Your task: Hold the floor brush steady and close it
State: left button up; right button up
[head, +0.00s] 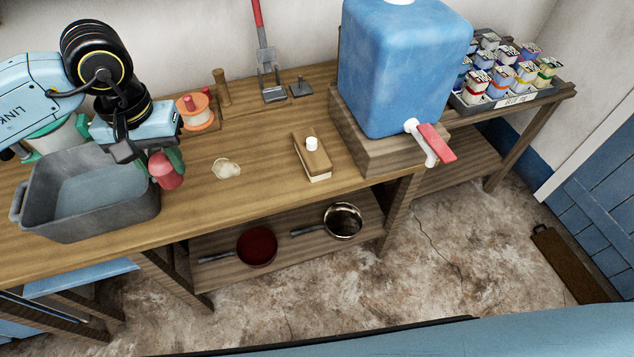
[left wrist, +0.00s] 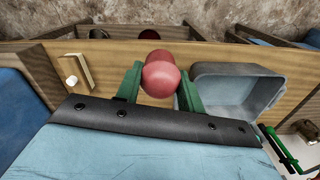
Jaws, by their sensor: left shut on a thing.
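My left gripper (head: 163,166) is shut on a red rounded object (head: 166,172), held between its green fingers beside the grey basin. The left wrist view also shows the red object (left wrist: 160,76) between the fingers; a second red rounded part shows behind it. I cannot tell what the red object is. A wooden block with a white knob and pale underside (head: 313,158) lies on the bench, apart from the gripper. A red-handled tool with a metal lower end (head: 268,75) stands upright against the wall. No thing is clearly recognisable as the floor brush. My right gripper is not in view.
The grey basin (head: 47,215) stands at the bench's left. An orange spool (head: 197,112) and a pale patch (head: 227,168) are on the wooden bench (head: 255,145). A blue tank (head: 400,65) with a red tap stands to the right. Pans (head: 257,247) sit on the lower shelf.

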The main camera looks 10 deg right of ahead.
aim_at(318, 165)
jog(key=u, duration=1.7)
jog(key=i, duration=0.7)
jog(key=z, duration=2.5)
